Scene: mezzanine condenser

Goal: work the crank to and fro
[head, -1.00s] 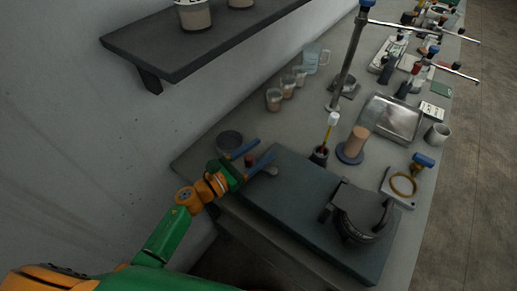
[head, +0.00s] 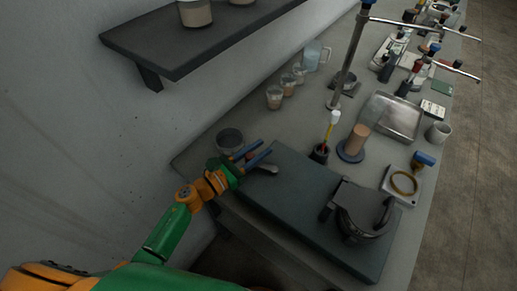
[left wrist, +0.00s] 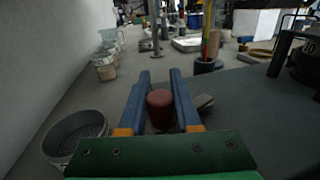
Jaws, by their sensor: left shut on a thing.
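The crank shows as a red-brown upright knob (left wrist: 160,110) in the left wrist view, standing between my two blue fingers. A grey end piece of the crank (left wrist: 204,102) shows just right of the right finger. My right gripper is not in view.
A round grey bowl (head: 230,139) stands close left of my left gripper. The dark plate (head: 285,195) carries a black curved fixture (head: 362,210). A holder with a yellow tool (head: 320,153), several cups, a metal tray (head: 390,118) and a stand (head: 345,60) stand farther back.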

